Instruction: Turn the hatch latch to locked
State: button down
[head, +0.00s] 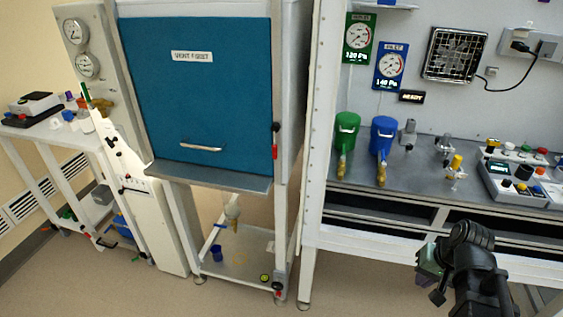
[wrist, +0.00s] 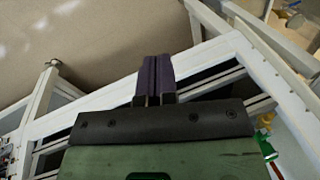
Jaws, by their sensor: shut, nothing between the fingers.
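The hatch is a blue panel (head: 205,95) with a "VENT FIRST" label and a silver bar handle (head: 201,148); it fills the front of the tall cabinet in the head view. At its right edge is a small black-and-red fitting (head: 276,152) that looks like the latch; its locked or unlocked setting is too small to tell. My gripper (head: 428,270) is low at the right, in front of the bench and well away from the hatch. In the wrist view its two dark fingers (wrist: 154,78) are together and empty. The hatch does not show in the wrist view.
A grey bench (head: 420,185) with green and blue canisters, small valves and a control box stands at the right. A white post (head: 318,130) separates bench and cabinet. A cart (head: 50,140) stands at the left. The floor (head: 240,300) in front is mostly clear.

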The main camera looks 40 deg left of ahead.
jog(key=w+a+n+y+b, duration=0.1)
jog(key=w+a+y, duration=0.25)
jog(key=a, duration=0.85)
jog(key=m+g+y+b, duration=0.2)
jog(key=g+y, duration=0.1)
jog(key=y, duration=0.8)
send_near(274, 145)
jog(key=w+d+f, duration=0.2)
jog(key=d+f, duration=0.1)
jog(key=d, duration=0.4)
jog(key=shift+n, duration=0.3)
jog(key=s+a, duration=0.1)
jog(key=a, duration=0.3)
jog(key=s+a, duration=0.1)
jog(key=a, duration=0.9)
jog(key=shift+s+f, duration=0.15)
jog(key=shift+s, duration=0.25)
jog(key=shift+w+f+y, duration=0.1)
jog(key=shift+f+y, duration=0.1)
jog(key=shift+y, duration=0.25)
